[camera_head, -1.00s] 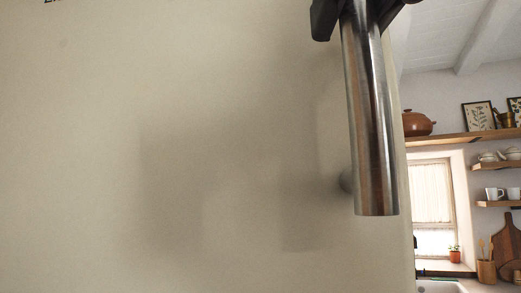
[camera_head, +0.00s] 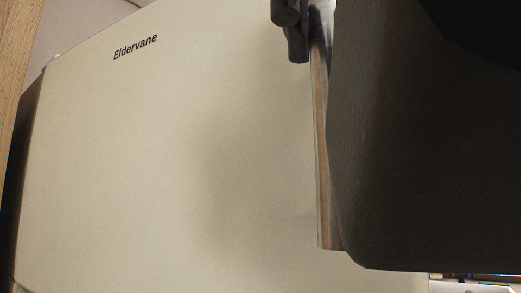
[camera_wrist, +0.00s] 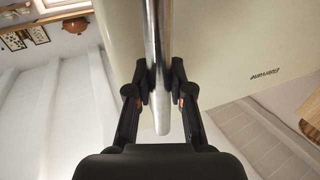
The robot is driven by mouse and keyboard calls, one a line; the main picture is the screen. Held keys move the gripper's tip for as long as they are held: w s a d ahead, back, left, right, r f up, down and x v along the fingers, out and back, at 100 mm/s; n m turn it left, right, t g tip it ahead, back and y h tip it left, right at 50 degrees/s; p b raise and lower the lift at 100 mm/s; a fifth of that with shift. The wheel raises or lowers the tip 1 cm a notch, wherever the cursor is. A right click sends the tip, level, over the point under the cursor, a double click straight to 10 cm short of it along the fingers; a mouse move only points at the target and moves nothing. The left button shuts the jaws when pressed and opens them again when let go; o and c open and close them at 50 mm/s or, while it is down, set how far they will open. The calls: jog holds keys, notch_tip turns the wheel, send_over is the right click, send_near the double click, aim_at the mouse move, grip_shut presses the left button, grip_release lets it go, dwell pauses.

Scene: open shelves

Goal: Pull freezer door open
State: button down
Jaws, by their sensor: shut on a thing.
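The cream freezer door (camera_head: 150,150), lettered "Eldervane", fills much of the head view and stands at a slant. It also shows in the wrist view (camera_wrist: 235,35), with the lettering upside down. A round metal bar handle (camera_head: 322,170) runs down near the door's right side. In the wrist view my gripper (camera_wrist: 160,82) is shut on the handle (camera_wrist: 157,30), one black finger on each side, close to the bar's end. In the head view only part of my gripper (camera_head: 297,35) shows at the handle's upper part. I cannot tell whether the door stands away from its frame.
My dark arm covers the right of the head view and hides what lies behind it. A wooden surface (camera_head: 14,60) stands close at the door's left. The wrist view shows a pale beamed ceiling (camera_wrist: 50,110), framed pictures (camera_wrist: 25,37) and a brown pot (camera_wrist: 75,25).

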jog(key=c, duration=1)
grip_release()
